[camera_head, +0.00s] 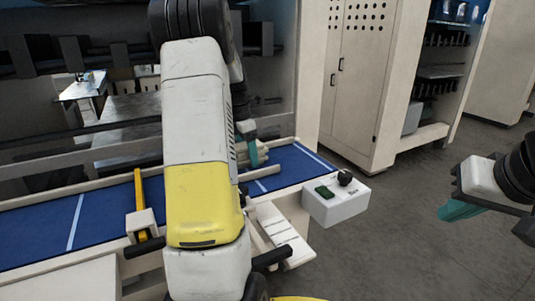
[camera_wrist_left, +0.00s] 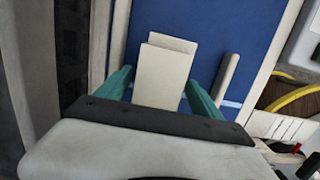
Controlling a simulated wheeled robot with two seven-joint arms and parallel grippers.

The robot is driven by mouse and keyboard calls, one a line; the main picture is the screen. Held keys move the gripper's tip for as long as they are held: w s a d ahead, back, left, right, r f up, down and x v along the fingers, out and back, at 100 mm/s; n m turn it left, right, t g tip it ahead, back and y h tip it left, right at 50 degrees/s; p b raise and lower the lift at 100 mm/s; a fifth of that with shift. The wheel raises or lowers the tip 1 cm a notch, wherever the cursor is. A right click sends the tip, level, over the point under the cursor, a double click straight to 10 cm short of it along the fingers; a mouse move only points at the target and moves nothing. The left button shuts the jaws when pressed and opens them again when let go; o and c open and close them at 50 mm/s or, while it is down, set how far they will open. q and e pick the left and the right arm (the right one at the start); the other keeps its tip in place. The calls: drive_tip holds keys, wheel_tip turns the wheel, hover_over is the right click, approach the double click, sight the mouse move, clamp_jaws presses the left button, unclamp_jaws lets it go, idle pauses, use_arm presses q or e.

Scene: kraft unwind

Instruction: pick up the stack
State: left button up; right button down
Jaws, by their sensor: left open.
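The stack (camera_wrist_left: 162,78), cream and box-like with a second edge showing behind its top, is on the blue belt in the left wrist view. My left gripper (camera_wrist_left: 157,88) is open, with one teal finger on each side of the stack. Contact with its sides is not clear. In the head view my left gripper (camera_head: 250,150) is low over the belt's far part, and my arm hides much of that area. My right gripper (camera_head: 458,208) is at the right, over the floor, away from the belt; its finger gap cannot be made out.
The blue belt (camera_head: 50,233) has pale cross lines and raised side rails. A grey bar (camera_wrist_left: 227,75) lies right of the stack. A white control box (camera_head: 337,204) with a black knob stands at the belt's near edge. A yellow-handled part (camera_head: 139,195) stands left of my arm.

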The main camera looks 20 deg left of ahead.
use_arm(q)
drive_tip(key=c, duration=1.5)
drive_tip(key=shift+o, duration=0.2)
drive_tip(key=shift+r, duration=0.15)
